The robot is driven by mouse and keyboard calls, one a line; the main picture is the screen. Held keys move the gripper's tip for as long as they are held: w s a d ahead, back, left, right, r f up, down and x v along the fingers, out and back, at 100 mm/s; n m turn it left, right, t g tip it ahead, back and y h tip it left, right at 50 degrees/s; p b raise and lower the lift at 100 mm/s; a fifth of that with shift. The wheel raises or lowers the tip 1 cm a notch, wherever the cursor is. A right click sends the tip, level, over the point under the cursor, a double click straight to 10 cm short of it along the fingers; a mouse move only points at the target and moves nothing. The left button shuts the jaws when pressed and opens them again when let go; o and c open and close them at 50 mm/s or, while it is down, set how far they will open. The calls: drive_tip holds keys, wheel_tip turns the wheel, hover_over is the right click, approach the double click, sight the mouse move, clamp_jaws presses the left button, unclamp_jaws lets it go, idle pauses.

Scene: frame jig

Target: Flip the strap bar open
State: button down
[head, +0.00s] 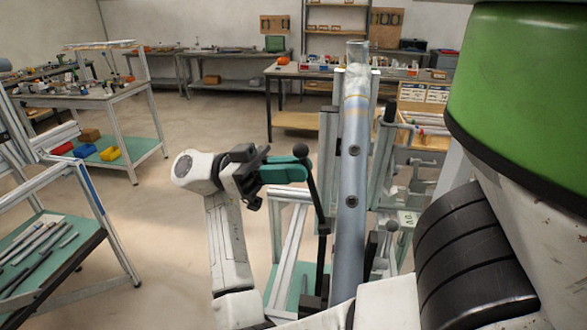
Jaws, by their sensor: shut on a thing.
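The strap bar (315,195) appears to be the thin black bar with a round black knob on its upper end. It leans up and left beside a blue-grey tube (351,185), which stands nearly upright in the jig. My gripper (303,170), with teal fingers, comes in from the left and is shut on the bar just below the knob. The fingers partly hide the bar there. The bar's lower end runs down toward dark parts at the foot of the jig, and its pivot cannot be made out clearly.
Metal posts of the jig (327,150) stand close around the tube. A workbench with trays (105,97) stands at the back left, and a rack with rods (45,240) at the front left. A long bench (290,72) stands behind.

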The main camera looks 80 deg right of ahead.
drive_tip(key=shift+f, duration=0.1)
drive_tip(key=c, duration=1.2)
unclamp_jaws()
drive_tip(key=shift+w, duration=0.1)
drive_tip(key=shift+o, duration=0.2)
drive_tip(key=b+v, duration=1)
drive_tip(key=b, duration=0.2)
drive_tip(key=shift+w+f, duration=0.2)
drive_tip(key=shift+w, duration=0.15)
drive_tip(key=shift+r, duration=0.1)
